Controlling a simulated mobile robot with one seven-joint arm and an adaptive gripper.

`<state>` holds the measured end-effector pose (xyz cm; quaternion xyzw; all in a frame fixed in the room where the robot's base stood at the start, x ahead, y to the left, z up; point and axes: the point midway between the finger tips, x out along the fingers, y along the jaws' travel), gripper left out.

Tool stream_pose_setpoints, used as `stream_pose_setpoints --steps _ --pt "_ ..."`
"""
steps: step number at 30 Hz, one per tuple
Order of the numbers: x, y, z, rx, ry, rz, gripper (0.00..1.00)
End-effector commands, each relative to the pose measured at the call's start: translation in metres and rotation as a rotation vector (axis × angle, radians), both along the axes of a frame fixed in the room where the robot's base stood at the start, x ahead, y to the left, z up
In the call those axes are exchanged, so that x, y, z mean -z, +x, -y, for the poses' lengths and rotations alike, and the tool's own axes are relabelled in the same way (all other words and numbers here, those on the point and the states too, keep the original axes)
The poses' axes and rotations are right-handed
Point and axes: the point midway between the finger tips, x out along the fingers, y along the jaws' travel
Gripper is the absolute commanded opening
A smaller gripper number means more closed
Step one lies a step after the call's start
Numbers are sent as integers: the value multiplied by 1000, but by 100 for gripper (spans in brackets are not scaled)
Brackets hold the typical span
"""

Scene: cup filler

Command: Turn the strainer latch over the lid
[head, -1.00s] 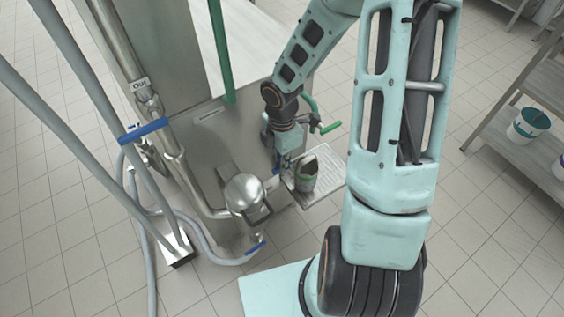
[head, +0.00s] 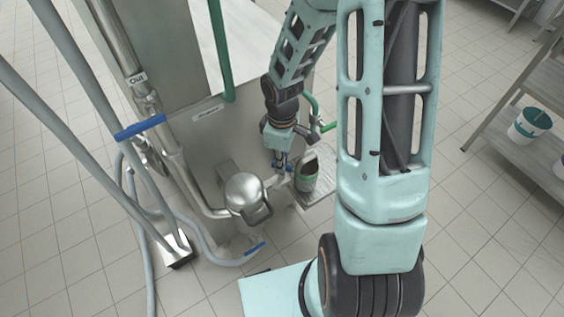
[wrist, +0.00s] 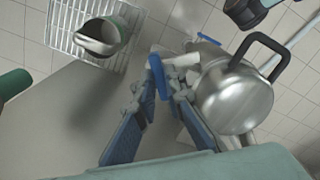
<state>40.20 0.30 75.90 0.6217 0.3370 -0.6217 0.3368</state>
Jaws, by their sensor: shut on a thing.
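The strainer (head: 244,192) is a round steel body with a domed top, low on the machine's front. It also shows in the wrist view (wrist: 235,98). A black loop, which looks like its latch (head: 264,213), sticks out from its side; in the wrist view the loop (wrist: 262,45) stands at the strainer's far edge. My gripper (head: 281,165) is to the right of the strainer at the pipe. In the wrist view its blue fingers (wrist: 163,82) are around a blue lever (wrist: 158,75) beside the strainer, apart from the black loop. The exact contact is partly hidden.
A cup (head: 306,176) stands on a wire drip tray (head: 322,191) right of my gripper. Green handles (head: 315,112) are above it. Grey hoses (head: 85,165) and a steel pipe (head: 178,160) run on the left. A shelf (head: 510,140) stands at far right.

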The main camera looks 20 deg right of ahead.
Motion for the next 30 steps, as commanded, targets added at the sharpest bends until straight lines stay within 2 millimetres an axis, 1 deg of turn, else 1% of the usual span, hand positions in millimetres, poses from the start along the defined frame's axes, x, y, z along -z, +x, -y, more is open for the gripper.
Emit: stream_pose_setpoints --steps 9,18,24,30 --pt "1 1 0 297 0 2 0" --pt "1 0 0 530 -1 1 0" --pt "0 0 0 628 -1 1 0" --pt "0 0 0 679 -1 1 0"
